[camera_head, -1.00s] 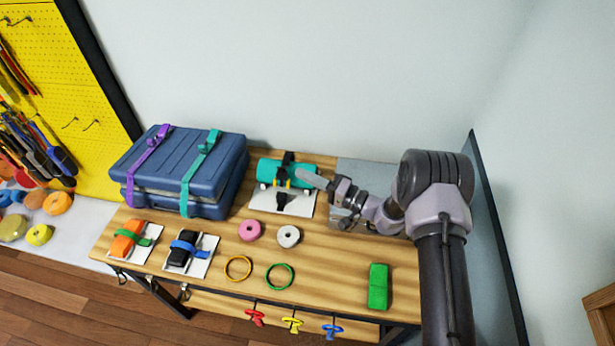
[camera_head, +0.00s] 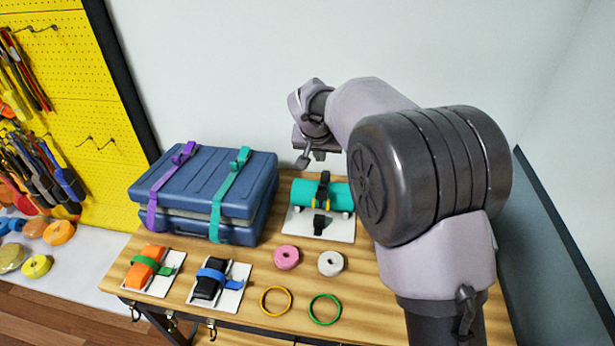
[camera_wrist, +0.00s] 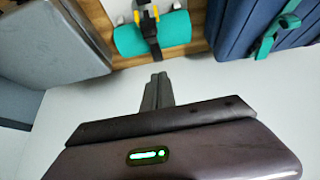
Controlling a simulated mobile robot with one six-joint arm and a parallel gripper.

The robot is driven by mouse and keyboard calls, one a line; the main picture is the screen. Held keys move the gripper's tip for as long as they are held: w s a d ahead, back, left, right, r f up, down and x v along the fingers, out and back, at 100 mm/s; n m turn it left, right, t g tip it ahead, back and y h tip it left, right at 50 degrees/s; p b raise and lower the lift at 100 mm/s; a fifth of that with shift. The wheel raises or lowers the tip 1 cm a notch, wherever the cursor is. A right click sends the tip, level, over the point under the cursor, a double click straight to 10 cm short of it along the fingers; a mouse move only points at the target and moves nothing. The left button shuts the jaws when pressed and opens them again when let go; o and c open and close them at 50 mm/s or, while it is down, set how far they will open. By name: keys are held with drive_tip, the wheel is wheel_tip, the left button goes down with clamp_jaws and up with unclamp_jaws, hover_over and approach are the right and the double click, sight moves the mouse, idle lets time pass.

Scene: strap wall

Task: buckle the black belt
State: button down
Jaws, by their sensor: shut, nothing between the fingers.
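The black belt (camera_head: 324,187) lies over a teal roll (camera_head: 338,195) on a white board (camera_head: 342,231). Yellow parts show beside the belt on the roll's front. A black piece (camera_head: 320,226) lies on the board in front of the roll. I cannot tell whether it is joined to the belt over the roll. My gripper (camera_head: 303,162) is above and behind the roll, apart from the belt. In the wrist view its fingers (camera_wrist: 158,88) are together and empty, with the belt (camera_wrist: 152,45) and the roll (camera_wrist: 168,32) beyond them.
A blue case (camera_head: 215,181) with purple and teal straps stands left of the board. Pink (camera_head: 287,257) and white (camera_head: 331,263) rolls, yellow and green rings, and two smaller strapped boards lie in front. The wall stands close behind. My arm hides the bench's right side.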

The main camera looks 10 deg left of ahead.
sight(321, 186)
drive_tip(key=x, duration=0.3)
drive_tip(key=b+x, duration=0.1)
drive_tip(key=x, duration=0.5)
drive_tip(key=shift+d+f+b, duration=0.3)
drive_tip(key=shift+f+b, duration=0.05)
drive_tip(key=shift+b, duration=0.05)
drive_tip(key=s, duration=0.1)
drive_tip(key=s+b, duration=0.1)
drive_tip(key=s, duration=0.1)
drive_tip(key=shift+s+a+f, duration=0.1)
drive_tip(key=shift+s+f, duration=0.15)
drive_tip(key=shift+s, duration=0.05)
drive_tip(key=shift+s+f, duration=0.1)
drive_tip(key=shift+s, duration=0.1)
